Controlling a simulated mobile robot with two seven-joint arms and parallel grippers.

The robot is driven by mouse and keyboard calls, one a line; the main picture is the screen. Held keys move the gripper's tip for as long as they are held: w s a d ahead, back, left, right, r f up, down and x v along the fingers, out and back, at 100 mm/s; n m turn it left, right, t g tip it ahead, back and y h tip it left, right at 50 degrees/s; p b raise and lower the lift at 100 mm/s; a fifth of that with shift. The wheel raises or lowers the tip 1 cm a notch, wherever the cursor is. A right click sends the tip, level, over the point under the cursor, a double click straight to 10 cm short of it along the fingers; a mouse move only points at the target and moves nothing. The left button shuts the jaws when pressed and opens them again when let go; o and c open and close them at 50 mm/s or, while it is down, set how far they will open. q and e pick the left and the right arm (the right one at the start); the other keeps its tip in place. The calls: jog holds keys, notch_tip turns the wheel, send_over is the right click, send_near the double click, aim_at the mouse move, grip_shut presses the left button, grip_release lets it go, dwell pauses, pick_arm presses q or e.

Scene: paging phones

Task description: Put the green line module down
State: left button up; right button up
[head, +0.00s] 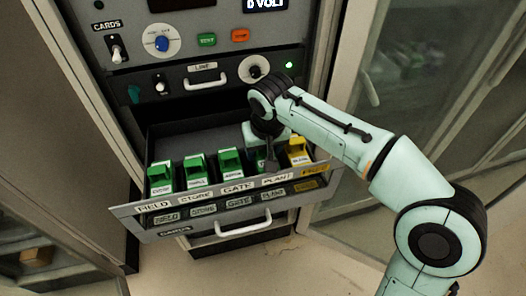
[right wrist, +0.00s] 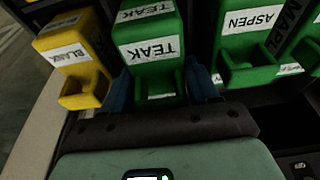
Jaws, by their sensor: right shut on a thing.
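My right gripper (head: 268,152) reaches down into the open drawer at the PLANT label, between the GATE module and the yellow module. In the right wrist view its blue fingers stand on both sides of a green line module marked TEAK (right wrist: 150,50), and the gripper (right wrist: 158,92) is shut on it. The module is upright, level with its neighbours. In the head view the gripper mostly hides it, and its base is out of sight. My left gripper is not in view.
The drawer front (head: 225,205) carries several labels. Green modules stand behind FIELD (head: 160,178), STORE (head: 195,172) and GATE (head: 230,167). A yellow BLANK module (head: 298,152) is close on the right. The panel above has a CARDS switch (head: 117,50), knobs and a handle.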

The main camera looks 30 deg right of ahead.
jog(key=shift+f, duration=0.15)
jog(key=shift+f+b, duration=0.3)
jog(key=shift+f, duration=0.2)
jog(key=o, duration=1.3)
jog(key=shift+r, duration=0.3)
jog(key=p+v, duration=0.3)
jog(key=v, duration=0.9)
jog(key=shift+a+r+p, duration=0.1)
jog(key=shift+r+p, duration=0.2)
jog(key=shift+p, duration=0.05)
